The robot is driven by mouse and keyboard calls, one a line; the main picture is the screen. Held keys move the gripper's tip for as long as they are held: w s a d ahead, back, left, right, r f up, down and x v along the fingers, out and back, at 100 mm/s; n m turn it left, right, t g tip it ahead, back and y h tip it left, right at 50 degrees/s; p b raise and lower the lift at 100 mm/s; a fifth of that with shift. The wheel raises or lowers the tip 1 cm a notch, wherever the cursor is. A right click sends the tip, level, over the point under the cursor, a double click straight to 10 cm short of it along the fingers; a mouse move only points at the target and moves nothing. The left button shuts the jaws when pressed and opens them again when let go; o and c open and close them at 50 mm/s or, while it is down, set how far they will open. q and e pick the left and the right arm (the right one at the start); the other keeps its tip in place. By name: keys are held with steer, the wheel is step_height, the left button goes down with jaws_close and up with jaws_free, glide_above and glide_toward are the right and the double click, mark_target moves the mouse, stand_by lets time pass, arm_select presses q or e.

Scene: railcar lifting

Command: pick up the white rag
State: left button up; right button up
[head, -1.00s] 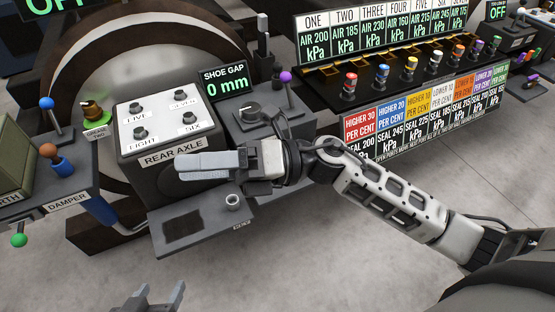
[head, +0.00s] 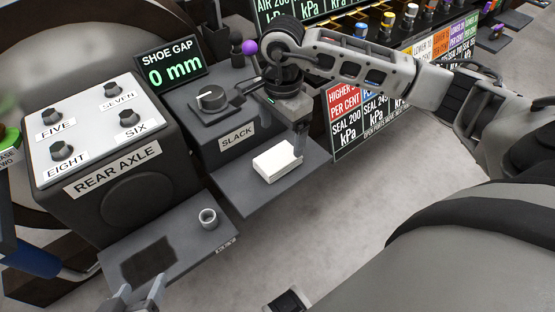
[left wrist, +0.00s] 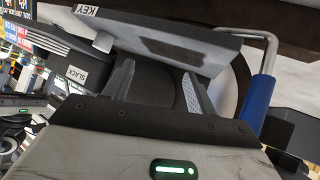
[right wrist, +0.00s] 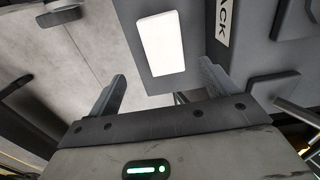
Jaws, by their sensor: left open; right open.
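The white rag (head: 276,161) looks like a small flat white block. It lies on the grey shelf (head: 262,192) below the SLACK box, and it shows in the right wrist view (right wrist: 162,45) ahead of the fingers. My right gripper (head: 301,145) points down just above and beside the rag's right end. It is open and empty, and its fingertips look apart from the rag. My left gripper (head: 138,296) is open and empty at the bottom of the head view, near the front edge of the left shelf. Its spread fingers show in the left wrist view (left wrist: 158,80).
The REAR AXLE box (head: 105,140) with its knobs stands at the left. The SLACK box (head: 222,115) carries a dial and a purple-knobbed lever (head: 249,47) close to my right arm. A small metal cup (head: 208,218) sits on the left shelf (head: 165,255). The floor is clear in front.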

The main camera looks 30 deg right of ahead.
mark_target(278, 157)
steer(key=f, duration=0.2)
steer(key=f+b, duration=0.1)
steer(key=f, duration=0.4)
steer(key=shift+w+a+f+b, duration=0.2)
steer(key=shift+w+f+b, duration=0.1)
steer(key=shift+w+f, duration=0.05)
steer(key=shift+r, duration=0.1)
steer(key=c, duration=1.1)
